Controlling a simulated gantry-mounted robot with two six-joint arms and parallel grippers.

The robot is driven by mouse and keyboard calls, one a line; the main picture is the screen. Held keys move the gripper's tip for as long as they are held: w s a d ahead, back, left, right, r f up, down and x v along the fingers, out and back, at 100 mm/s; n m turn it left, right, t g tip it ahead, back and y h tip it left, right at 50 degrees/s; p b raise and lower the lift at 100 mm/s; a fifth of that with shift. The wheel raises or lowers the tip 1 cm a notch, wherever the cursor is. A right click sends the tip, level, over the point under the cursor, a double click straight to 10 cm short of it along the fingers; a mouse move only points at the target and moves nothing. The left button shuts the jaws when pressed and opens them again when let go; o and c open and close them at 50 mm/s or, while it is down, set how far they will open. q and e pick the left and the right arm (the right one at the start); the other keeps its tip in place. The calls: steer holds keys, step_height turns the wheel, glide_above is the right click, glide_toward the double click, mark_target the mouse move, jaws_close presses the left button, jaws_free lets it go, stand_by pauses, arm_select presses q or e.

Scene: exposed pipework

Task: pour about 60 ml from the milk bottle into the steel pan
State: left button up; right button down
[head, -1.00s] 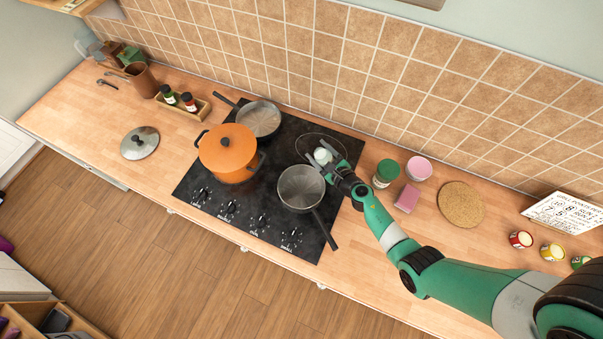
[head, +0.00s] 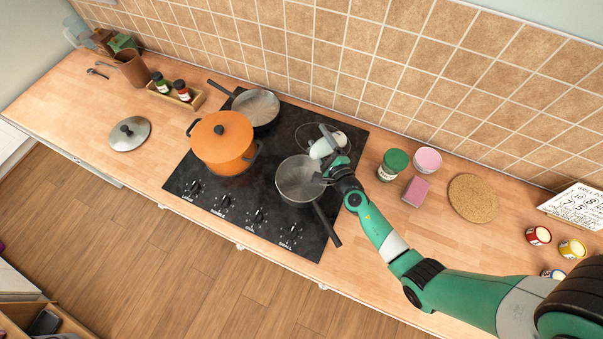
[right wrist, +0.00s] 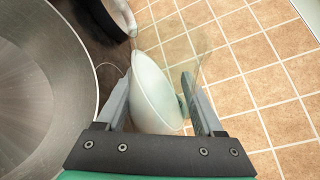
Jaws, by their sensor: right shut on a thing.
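The steel pan (head: 296,178) sits at the front right of the hob, its dark handle pointing toward the front right. Its bare-looking grey inside fills the left of the right wrist view (right wrist: 35,90). My right gripper (head: 331,158) is shut on the milk bottle (head: 325,148), just behind the pan's right rim. The bottle is clear with white milk inside; it shows between the fingers in the right wrist view (right wrist: 155,95) and looks tilted. I see no stream of milk. The bottle's mouth is hard to make out. My left gripper is not in view.
An orange pot (head: 222,140) and a frying pan (head: 256,108) stand on the hob (head: 255,195), left of the steel pan. A green-lidded jar (head: 392,165), a pink bowl (head: 428,159) and a pink sponge (head: 417,191) stand to the right. The tiled wall rises behind.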

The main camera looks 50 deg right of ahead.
steer(key=shift+d+f+n+b, duration=0.1)
steer(key=shift+n+b, duration=0.2)
steer(key=shift+b, duration=0.1)
steer(key=shift+r, duration=0.25)
steer(key=shift+r+n+t, duration=0.1)
steer(key=shift+n+t, duration=0.2)
steer(key=shift+r+n+b, duration=0.35)
steer(key=shift+n+b, duration=0.15)
steer(key=shift+a+n+b, duration=0.25)
steer(key=shift+n+b, duration=0.05)
steer(key=shift+b, duration=0.05)
steer(key=shift+a+f+n+t+h+b, duration=0.15)
steer(key=shift+a+n+t+h+b, duration=0.2)
steer(key=shift+a+n+b, duration=0.2)
steer(key=shift+r+n+t+b, duration=0.35)
steer(key=shift+r+n+b, duration=0.2)
steer(key=shift+n, duration=0.1)
stand_by(1.3)
